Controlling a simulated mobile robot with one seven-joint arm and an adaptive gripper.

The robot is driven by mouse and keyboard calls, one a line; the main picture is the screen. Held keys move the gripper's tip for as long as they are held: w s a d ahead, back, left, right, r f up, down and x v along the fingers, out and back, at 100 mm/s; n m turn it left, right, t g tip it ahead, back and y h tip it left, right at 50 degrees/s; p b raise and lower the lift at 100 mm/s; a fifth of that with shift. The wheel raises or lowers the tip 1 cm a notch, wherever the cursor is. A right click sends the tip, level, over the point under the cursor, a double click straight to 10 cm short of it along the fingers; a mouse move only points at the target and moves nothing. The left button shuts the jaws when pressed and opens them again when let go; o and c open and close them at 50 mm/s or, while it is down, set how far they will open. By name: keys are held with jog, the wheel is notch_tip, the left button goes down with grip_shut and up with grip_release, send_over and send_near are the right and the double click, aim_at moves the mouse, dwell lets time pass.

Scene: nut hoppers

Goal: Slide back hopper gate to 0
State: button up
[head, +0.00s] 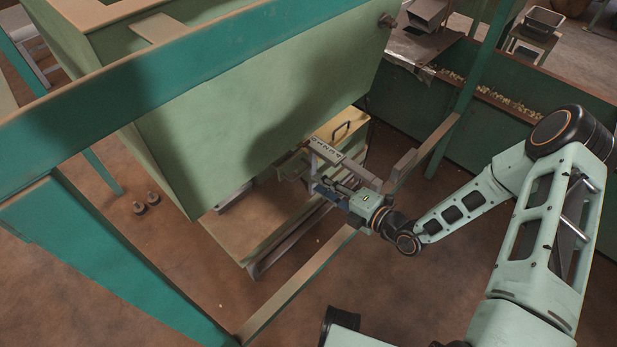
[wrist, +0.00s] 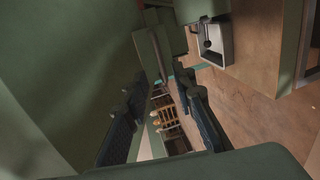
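The large pale green hopper (head: 270,100) fills the middle of the head view. Below its right side is a yellowish box-like part (head: 324,133) with a dark handle (head: 341,131). A pale strip with dark markings (head: 328,152) lies in front of it; I cannot read the markings clearly. My gripper (head: 330,190) is just below this strip, beside the rails under the hopper. In the wrist view my gripper's (wrist: 160,95) two dark fingers stand apart with a visible gap. A narrow green bar (wrist: 150,55) lies beyond the fingertips; contact is unclear. Which part is the gate is unclear.
A teal frame beam (head: 200,75) crosses in front of the hopper. A low rail (head: 300,283) and a post (head: 470,90) are near my arm. Dark weights (head: 146,203) stand on the floor at left. A green-walled bin (head: 500,130) is at back right.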

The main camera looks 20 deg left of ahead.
jog(key=shift+v, duration=1.55)
